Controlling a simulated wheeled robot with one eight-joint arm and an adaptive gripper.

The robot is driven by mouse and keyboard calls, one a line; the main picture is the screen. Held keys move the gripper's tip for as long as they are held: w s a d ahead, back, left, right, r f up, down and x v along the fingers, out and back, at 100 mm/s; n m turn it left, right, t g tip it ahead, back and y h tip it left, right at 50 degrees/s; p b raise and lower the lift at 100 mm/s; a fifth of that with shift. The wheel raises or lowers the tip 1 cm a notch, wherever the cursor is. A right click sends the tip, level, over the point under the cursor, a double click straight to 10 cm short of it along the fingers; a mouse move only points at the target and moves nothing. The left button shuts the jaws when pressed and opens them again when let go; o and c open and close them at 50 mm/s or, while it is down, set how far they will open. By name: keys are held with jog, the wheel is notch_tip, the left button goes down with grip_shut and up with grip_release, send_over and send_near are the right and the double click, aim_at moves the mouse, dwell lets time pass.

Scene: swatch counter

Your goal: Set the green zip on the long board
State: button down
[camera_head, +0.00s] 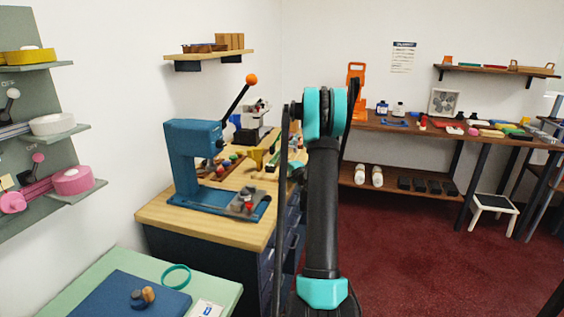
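I cannot make out a green zip for certain. A small green item (522,138) lies among coloured pieces on the back-right table. A green strip (271,167) lies on the wooden bench at centre left, partly behind my arm. No long board can be told for certain; a long wall shelf (494,69) with small items hangs at the back right. My arm, black with teal joints, stands upright in the middle of the view and hides part of the bench and back wall. My gripper does not show.
A blue press (190,160) with an orange-knobbed lever stands on the wooden bench (165,213). A pale green table (85,281) at front left holds a blue mat (125,297) and a teal ring (176,276). A white step stool (494,203) stands right. Red floor (420,260) is open.

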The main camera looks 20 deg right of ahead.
jog(key=shift+f, duration=0.45)
dwell(0.5)
jog(key=c, duration=1.6)
grip_release()
jog(key=shift+c, duration=0.2)
jog(key=s+d, duration=0.2)
jog(key=s, duration=1)
jog(key=shift+r, duration=0.1)
